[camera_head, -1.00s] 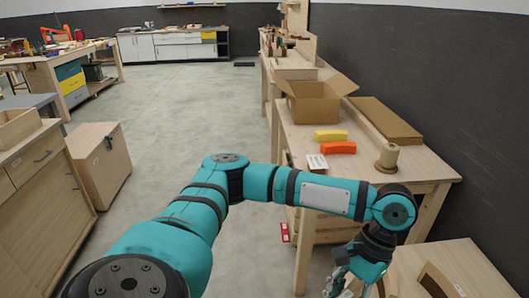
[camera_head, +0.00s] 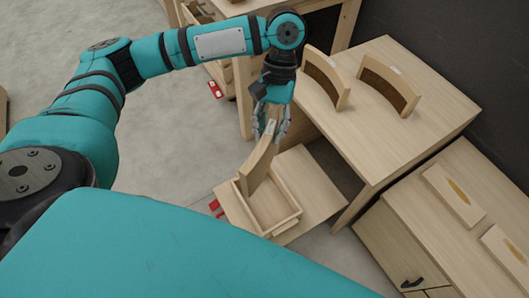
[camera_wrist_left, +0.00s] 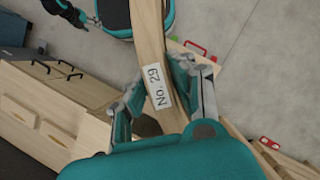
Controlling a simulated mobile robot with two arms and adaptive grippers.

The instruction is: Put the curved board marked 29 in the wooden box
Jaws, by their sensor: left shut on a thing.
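My left gripper (camera_head: 271,124) is shut on a curved wooden board (camera_head: 258,160), holding it near its upper end. In the left wrist view the board (camera_wrist_left: 152,45) carries a white label reading "No. 29" between the fingers of the left gripper (camera_wrist_left: 160,80). The board hangs tilted over the open wooden box (camera_head: 284,222), its lower end at or inside the box's left side in the head view. I cannot tell whether it touches the bottom.
Two more curved boards (camera_head: 327,78) (camera_head: 388,84) stand on the wooden table (camera_head: 420,120) right of the gripper. A cabinet (camera_head: 440,225) with flat pieces on top stands at the lower right. The box rests on a low wooden surface (camera_head: 318,190). Red-handled items lie near its left edge.

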